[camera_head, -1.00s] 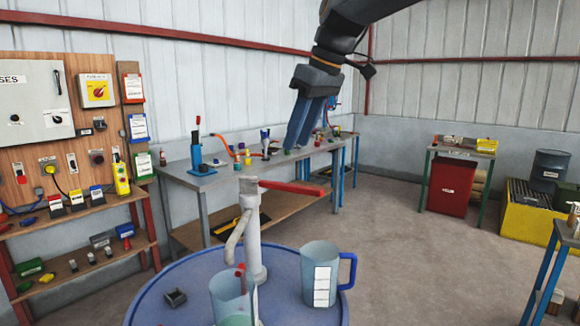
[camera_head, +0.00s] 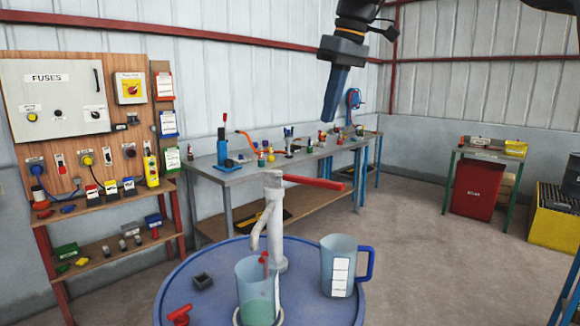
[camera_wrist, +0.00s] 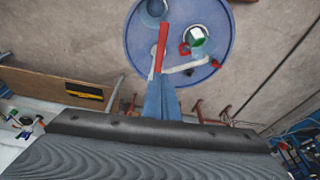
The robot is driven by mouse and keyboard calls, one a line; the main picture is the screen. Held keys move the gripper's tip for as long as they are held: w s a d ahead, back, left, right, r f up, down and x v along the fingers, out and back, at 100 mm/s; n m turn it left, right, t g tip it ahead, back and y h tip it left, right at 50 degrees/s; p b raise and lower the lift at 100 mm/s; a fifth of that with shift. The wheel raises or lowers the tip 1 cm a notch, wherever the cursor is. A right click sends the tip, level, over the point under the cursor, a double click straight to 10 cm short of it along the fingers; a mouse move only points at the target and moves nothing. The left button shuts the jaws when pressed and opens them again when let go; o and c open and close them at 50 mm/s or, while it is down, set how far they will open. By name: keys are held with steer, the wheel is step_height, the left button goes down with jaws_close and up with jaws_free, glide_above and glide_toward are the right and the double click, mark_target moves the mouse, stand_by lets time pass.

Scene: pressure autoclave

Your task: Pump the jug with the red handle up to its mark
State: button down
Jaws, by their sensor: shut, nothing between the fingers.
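The jug with the red handle (camera_head: 252,282) is clear and stands on the blue drum top under the pump's spout, with pale green liquid in its lower part. Its mark cannot be made out. The white hand pump (camera_head: 277,230) stands upright on the drum, and its red lever (camera_head: 312,182) points right, about level. A second jug with a blue handle (camera_head: 337,268) stands right of the pump and looks empty. My gripper (camera_head: 328,118) hangs above the lever, shut, empty and apart from it. In the wrist view its blue fingers (camera_wrist: 161,80) point towards the red lever (camera_wrist: 161,48).
The blue drum top (camera_head: 195,262) also bears a small dark block (camera_head: 203,281) and a red fitting (camera_head: 180,315). A workbench (camera_head: 215,178) with tools stands behind, and a fuse panel (camera_head: 45,100) is at left.

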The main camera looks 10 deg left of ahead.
steer(key=p, duration=0.3)
glide_above(316, 180)
steer(key=f, duration=1.1)
steer(key=shift+s+d+f, duration=0.2)
steer(key=shift+d+f, duration=0.2)
steer(key=shift+f+p, duration=0.3)
steer(key=shift+f, duration=0.55)
